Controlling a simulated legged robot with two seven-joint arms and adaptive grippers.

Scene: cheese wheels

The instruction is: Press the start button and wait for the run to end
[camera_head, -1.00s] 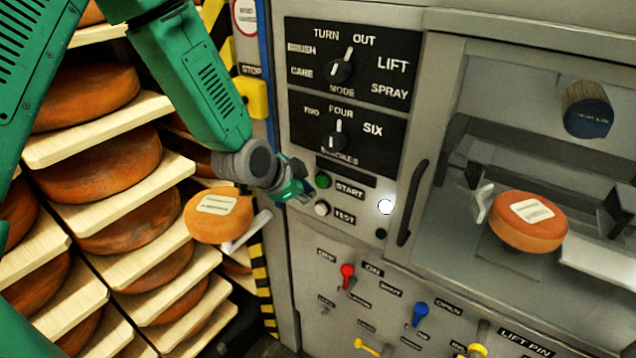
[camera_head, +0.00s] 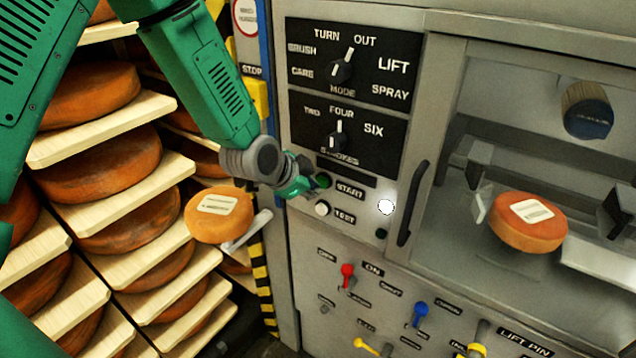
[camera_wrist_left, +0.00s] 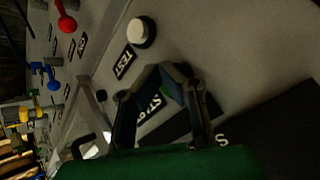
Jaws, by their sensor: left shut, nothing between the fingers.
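The green start button (camera_head: 324,181) is on the grey machine panel, left of the START label (camera_head: 350,191). My left gripper (camera_head: 308,187) is shut and empty, with its tip right at the button's left side. I cannot tell whether it touches or presses the button. In the left wrist view the shut fingers (camera_wrist_left: 168,85) cover part of the START label and most of the button. A cheese wheel (camera_head: 528,222) with a white label sits inside the machine's chamber. My right gripper is not in view.
The white test button (camera_head: 321,208) is just below. A round lamp (camera_head: 386,207) glows white. Mode knob (camera_head: 340,70) and strokes knob (camera_head: 337,141) are above, coloured levers (camera_head: 347,271) below. Cheese shelves (camera_head: 110,132) and another labelled wheel (camera_head: 219,214) are left.

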